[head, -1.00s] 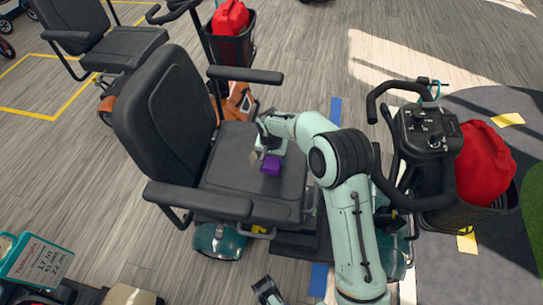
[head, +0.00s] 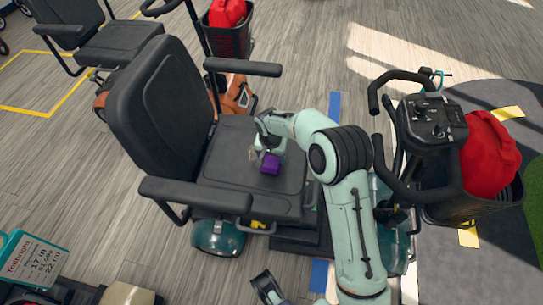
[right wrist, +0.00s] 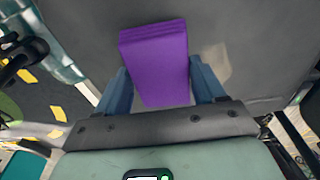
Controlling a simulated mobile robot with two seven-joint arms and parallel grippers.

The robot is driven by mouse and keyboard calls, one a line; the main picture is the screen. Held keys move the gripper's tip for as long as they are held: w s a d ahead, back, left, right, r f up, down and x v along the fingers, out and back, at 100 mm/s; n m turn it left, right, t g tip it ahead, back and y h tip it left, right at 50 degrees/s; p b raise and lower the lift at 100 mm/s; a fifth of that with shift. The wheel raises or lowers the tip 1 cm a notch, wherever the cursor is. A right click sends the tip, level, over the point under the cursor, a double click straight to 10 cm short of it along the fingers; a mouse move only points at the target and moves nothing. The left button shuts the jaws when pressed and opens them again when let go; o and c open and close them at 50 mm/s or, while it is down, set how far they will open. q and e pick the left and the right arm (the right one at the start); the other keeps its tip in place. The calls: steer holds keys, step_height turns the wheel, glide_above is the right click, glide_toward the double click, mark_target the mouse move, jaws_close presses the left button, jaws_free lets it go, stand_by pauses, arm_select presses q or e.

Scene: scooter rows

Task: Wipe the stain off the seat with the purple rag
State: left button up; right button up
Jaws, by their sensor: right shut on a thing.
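The purple rag (head: 270,164) is a small folded block resting on or just over the black scooter seat (head: 227,166). My right gripper (head: 267,155) is shut on the rag. In the right wrist view the rag (right wrist: 156,62) sits between the two blue fingers, with the dark seat behind it. A pale, tan stain (right wrist: 215,62) shows on the seat just right of the rag in that view. In the head view the stain (head: 253,153) is small, left of the rag and partly hidden by the gripper. My left gripper (head: 268,288) is at the bottom edge, away from the seat; its jaws are unclear.
The seat has a tall backrest (head: 160,97) and two armrests, the near one (head: 195,194) and the far one (head: 243,67). The tiller (head: 432,122) with a red bag (head: 488,155) in its basket stands to the right. A price sign (head: 35,258) is at lower left.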

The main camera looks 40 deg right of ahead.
steer(key=shift+f+b, duration=0.5)
steer(key=shift+f, duration=0.45)
steer(key=shift+w+d+b, duration=0.4)
steer(key=shift+w+d, duration=0.75)
steer(key=shift+d, duration=0.3)
steer(key=shift+w+d+f+b, duration=0.1)
steer(key=shift+w+d+b, duration=0.4)
steer(key=shift+d, duration=0.3)
steer(key=shift+w+d+f+b, duration=0.1)
steer(key=shift+w+d+b, duration=0.15)
steer(key=shift+w+d, duration=0.45)
steer(key=shift+w+a+b, duration=0.3)
steer(key=shift+w+a, duration=0.4)
steer(key=shift+w, duration=0.1)
steer(key=shift+w+a+r, duration=0.1)
steer(key=shift+w+a, duration=0.05)
steer(key=shift+w, duration=0.05)
steer(key=shift+s+a+r+p, duration=0.1)
steer(key=shift+s+a+p, duration=0.4)
steer(key=shift+a, duration=0.25)
steer(key=shift+s+a+p, duration=0.35)
steer(key=shift+a+p, duration=0.2)
steer(key=shift+a, duration=0.15)
steer(key=shift+s+a, duration=0.3)
steer(key=shift+a, duration=0.05)
